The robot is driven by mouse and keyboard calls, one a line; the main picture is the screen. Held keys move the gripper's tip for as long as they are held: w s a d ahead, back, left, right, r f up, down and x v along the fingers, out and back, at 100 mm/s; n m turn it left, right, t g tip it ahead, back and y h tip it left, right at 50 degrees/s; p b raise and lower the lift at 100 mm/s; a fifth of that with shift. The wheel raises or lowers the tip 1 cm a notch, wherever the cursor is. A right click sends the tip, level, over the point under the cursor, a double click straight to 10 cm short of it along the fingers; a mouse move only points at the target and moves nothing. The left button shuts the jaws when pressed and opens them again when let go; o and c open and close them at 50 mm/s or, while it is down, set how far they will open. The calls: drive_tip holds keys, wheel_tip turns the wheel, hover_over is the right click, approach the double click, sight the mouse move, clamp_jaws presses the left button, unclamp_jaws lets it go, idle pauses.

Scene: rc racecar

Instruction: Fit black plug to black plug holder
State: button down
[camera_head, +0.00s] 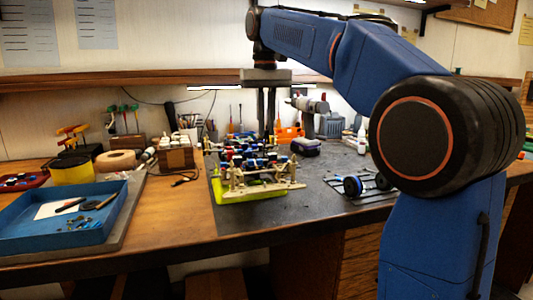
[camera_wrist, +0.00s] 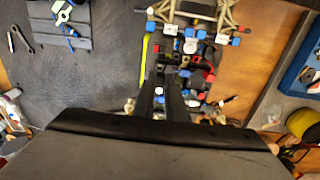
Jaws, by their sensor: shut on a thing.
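The racecar chassis (camera_head: 262,187) stands on a yellow-green stand (camera_head: 240,214) on the dark work mat; it also shows in the wrist view (camera_wrist: 200,45). My gripper (camera_head: 266,138) points straight down over the chassis. In the wrist view my gripper (camera_wrist: 171,76) has its two dark fingers close together over the crowded blue, red and black parts. It is shut on a small dark thing, taken as the black plug, which is barely visible between the fingertips. The black plug holder cannot be told apart from the other dark chassis parts. Whether plug and holder touch cannot be told.
A blue tray (camera_head: 30,232) with small tools lies at the left. A drill (camera_head: 310,107), an orange container (camera_head: 290,134) and a wooden block (camera_head: 175,158) stand behind. The front of the mat is clear.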

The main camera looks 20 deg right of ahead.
drive_tip(key=s+a+r, duration=0.2)
drive_tip(key=a, duration=0.1)
drive_tip(key=shift+s+r, duration=0.35)
drive_tip(key=shift+s, duration=0.05)
drive_tip(key=shift+f, duration=0.15)
drive_tip(key=shift+f, duration=2.8)
drive_tip(key=shift+f, duration=1.1)
drive_tip(key=c, duration=1.7)
unclamp_jaws()
